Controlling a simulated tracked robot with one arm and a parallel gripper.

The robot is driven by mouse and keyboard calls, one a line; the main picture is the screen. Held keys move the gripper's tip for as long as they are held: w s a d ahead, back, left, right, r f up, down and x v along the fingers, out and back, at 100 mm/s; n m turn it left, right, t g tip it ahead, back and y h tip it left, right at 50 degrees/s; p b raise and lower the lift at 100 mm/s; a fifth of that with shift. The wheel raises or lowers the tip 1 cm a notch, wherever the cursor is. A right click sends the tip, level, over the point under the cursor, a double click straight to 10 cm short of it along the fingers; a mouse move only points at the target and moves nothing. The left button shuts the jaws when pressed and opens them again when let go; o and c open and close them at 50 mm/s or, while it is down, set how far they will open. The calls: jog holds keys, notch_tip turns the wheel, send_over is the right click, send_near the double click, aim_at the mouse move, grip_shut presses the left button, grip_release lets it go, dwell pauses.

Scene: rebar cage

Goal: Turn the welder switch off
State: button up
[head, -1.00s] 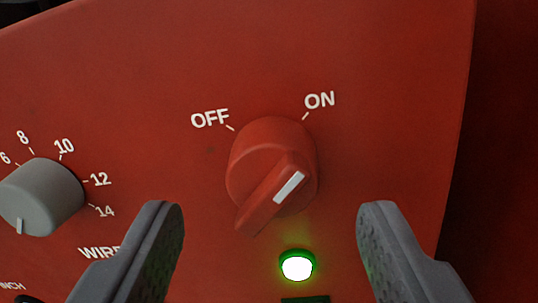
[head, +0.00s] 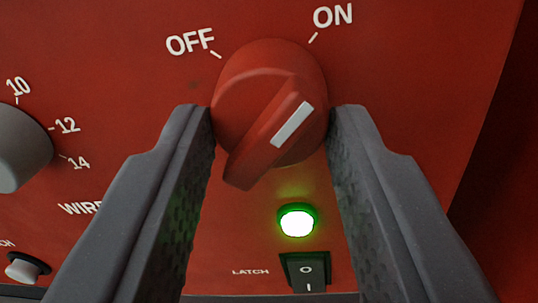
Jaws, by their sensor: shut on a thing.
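The welder switch (head: 268,125) is a round red knob with a raised grip bar on the red panel. The white mark (head: 292,124) on its bar points up and right, toward the ON label (head: 333,16). The OFF label (head: 190,41) is at the knob's upper left. My gripper (head: 270,125) has one grey finger on each side of the knob, and it is shut on the knob. The finger tips cover parts of the knob's left and right edges.
A lit green lamp (head: 297,221) sits below the knob. Under it is a black rocker switch (head: 306,271) beside the word LATCH. A grey numbered dial (head: 18,148) is at the left. The panel's right edge (head: 490,120) borders a dark area.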

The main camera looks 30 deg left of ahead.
jog(key=shift+r+n, duration=0.1)
jog(key=shift+n, duration=0.3)
jog(key=n+p, duration=0.1)
jog(key=n, duration=0.1)
jog(key=shift+n, duration=0.4)
jog(key=n, duration=0.4)
jog(key=n+b, duration=0.1)
jog(key=n, duration=0.3)
jog(key=shift+n, duration=0.3)
jog(key=shift+n+g+h+b, duration=0.35)
jog(key=shift+n+b, duration=0.55)
jog(key=shift+n, duration=0.9)
